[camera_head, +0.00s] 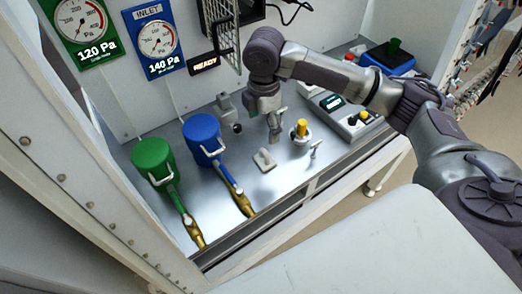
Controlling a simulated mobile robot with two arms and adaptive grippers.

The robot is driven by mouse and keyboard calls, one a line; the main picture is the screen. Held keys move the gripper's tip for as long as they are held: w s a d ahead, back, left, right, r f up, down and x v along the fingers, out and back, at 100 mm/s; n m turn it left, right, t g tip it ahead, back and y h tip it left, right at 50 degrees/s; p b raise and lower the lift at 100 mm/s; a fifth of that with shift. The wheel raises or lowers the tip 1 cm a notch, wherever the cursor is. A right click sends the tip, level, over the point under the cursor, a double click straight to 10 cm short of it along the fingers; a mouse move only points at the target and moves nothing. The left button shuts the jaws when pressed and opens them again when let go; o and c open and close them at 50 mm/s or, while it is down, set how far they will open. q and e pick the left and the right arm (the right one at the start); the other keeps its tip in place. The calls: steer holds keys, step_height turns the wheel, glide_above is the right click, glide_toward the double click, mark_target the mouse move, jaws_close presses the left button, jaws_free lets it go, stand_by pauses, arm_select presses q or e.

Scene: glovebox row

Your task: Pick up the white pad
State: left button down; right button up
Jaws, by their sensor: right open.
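A small white pad (265,160) with a raised part on top lies on the metal work surface (247,177), near the middle of the picture. My right gripper (274,137) points down just behind the pad. It is open and empty, apart from the pad. My left gripper is not in view.
A green canister (153,160) and a blue canister (202,138) with brass-ended lines stand to the left. A yellow-topped fitting (301,130) and a small metal lever (315,149) stand right of the pad. A grey control box (347,117) is farther right. The front edge is clear.

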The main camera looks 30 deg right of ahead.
mark_target(265, 151)
steer(key=f, duration=0.5)
steer(key=shift+s+p, duration=0.3)
steer(key=shift+p, duration=0.1)
step_height(265, 151, down, 3)
steer(key=shift+f+p, duration=0.1)
steer(key=shift+p, duration=0.35)
steer(key=f, duration=0.1)
steer(key=f+p, duration=0.1)
steer(key=f, duration=0.1)
steer(key=shift+s+f, duration=0.25)
steer(key=shift+f, duration=0.4)
steer(key=c, duration=0.8)
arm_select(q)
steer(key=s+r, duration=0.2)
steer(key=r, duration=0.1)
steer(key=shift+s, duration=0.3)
arm_select(e)
steer(key=c, duration=0.3)
